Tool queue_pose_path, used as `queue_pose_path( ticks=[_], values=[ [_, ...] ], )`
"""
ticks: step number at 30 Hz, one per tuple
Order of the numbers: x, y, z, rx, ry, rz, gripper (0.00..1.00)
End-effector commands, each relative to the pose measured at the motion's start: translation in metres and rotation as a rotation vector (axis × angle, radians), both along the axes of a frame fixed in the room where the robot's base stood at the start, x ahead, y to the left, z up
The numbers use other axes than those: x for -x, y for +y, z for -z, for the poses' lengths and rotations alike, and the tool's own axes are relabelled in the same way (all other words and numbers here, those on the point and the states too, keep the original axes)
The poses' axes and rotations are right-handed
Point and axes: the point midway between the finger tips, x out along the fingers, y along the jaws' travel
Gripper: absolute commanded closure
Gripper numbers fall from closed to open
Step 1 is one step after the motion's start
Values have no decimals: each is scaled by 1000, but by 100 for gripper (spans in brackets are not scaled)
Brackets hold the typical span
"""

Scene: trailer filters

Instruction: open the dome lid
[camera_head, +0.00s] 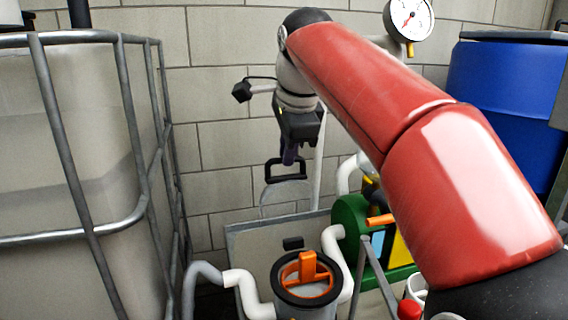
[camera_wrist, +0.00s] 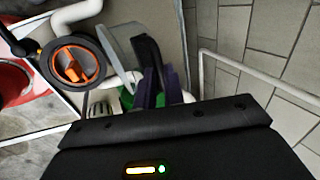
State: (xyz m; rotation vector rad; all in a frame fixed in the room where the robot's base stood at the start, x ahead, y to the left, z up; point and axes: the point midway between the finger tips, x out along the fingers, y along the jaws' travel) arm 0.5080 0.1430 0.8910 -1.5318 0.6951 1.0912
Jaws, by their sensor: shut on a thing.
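A pale grey lid (camera_head: 287,191) with a black loop handle (camera_head: 286,168) shows in the head view, below my gripper (camera_head: 290,152) and in front of the block wall. In the wrist view the lid (camera_wrist: 118,52) appears as a thin, nearly edge-on plate, with its black handle (camera_wrist: 146,55) beside it. My gripper (camera_wrist: 158,92) has purple fingers and is shut on the black handle. The fingers hide part of the handle. I cannot tell whether the lid touches anything underneath.
A round filter housing (camera_head: 307,288) with an orange knob stands at the bottom, joined to white pipes (camera_head: 245,292). A green pump (camera_head: 350,215) is to its right. A caged tank (camera_head: 75,170) fills the left; a blue drum (camera_head: 508,95) and gauge (camera_head: 408,18) are right.

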Motion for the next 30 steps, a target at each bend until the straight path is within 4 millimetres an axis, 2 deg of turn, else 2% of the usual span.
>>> queue_pose_path(
  ticks=[1, 9, 21, 22, 27, 30],
  values=[
    [9, -3, 7, -11, -41, 0, 100],
    [35, -10, 0, -53, -184, 1, 100],
    [39, -11, -5, -59, -206, 0, 100],
    [39, -11, -5, -59, -206, 0, 88],
    [39, -11, -5, -59, -207, 0, 67],
    [39, -11, -5, -59, -207, 0, 67]
  ],
)
